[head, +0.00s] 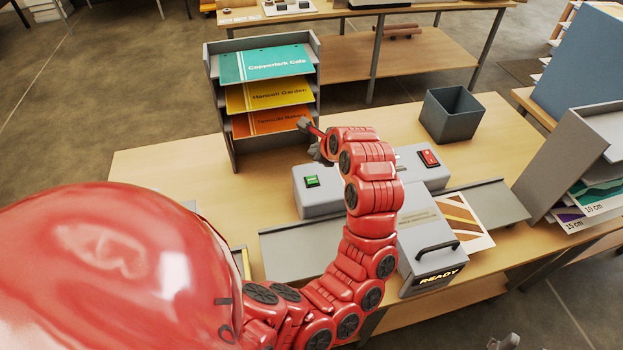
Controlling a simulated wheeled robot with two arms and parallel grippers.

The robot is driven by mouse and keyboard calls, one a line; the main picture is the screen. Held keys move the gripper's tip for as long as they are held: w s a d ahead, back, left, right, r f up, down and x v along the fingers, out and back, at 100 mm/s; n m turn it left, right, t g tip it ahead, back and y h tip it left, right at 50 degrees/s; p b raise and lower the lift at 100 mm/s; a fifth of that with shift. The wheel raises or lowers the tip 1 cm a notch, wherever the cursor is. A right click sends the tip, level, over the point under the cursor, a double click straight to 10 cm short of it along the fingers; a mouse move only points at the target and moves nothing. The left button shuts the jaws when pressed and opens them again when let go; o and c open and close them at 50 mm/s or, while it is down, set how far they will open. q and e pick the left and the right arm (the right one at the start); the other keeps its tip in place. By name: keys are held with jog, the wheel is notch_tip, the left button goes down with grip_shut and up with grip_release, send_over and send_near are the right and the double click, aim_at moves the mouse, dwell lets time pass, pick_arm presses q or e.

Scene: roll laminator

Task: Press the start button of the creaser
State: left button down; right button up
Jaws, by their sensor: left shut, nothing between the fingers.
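The grey machine (410,226), which I take for the creaser, stands on the wooden table, partly hidden by my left arm. Its lit front display (437,277) reads READY. A green button (312,181) is on its left housing, and a red switch (429,158) is on its right housing. My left gripper (313,140) is shut and empty, beyond and above the green button and apart from it, in front of the sheet rack. A small grey tip at the bottom edge, likely my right gripper (505,342), barely shows.
A rack (226,135) with teal, yellow and orange sheets stands behind the left housing. A dark open bin (451,114) is at the back right. A grey sheet holder (570,150) stands at the right. A striped sheet (462,222) lies beside the machine. The table's left part is clear.

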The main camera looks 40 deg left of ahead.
pick_arm(q)
jog(key=f, duration=0.1)
jog(key=b, duration=0.7)
send_over(315, 182)
notch_tip(315, 182, down, 6)
jog(key=shift+r, duration=0.2)
jog(key=shift+f+p, duration=0.2)
jog(key=shift+p, duration=0.4)
jog(key=shift+s+f, duration=0.1)
jog(key=shift+f, duration=0.65)
jog(key=shift+f+p, duration=0.3)
jog(key=shift+p, duration=0.05)
jog(key=shift+f, duration=0.1)
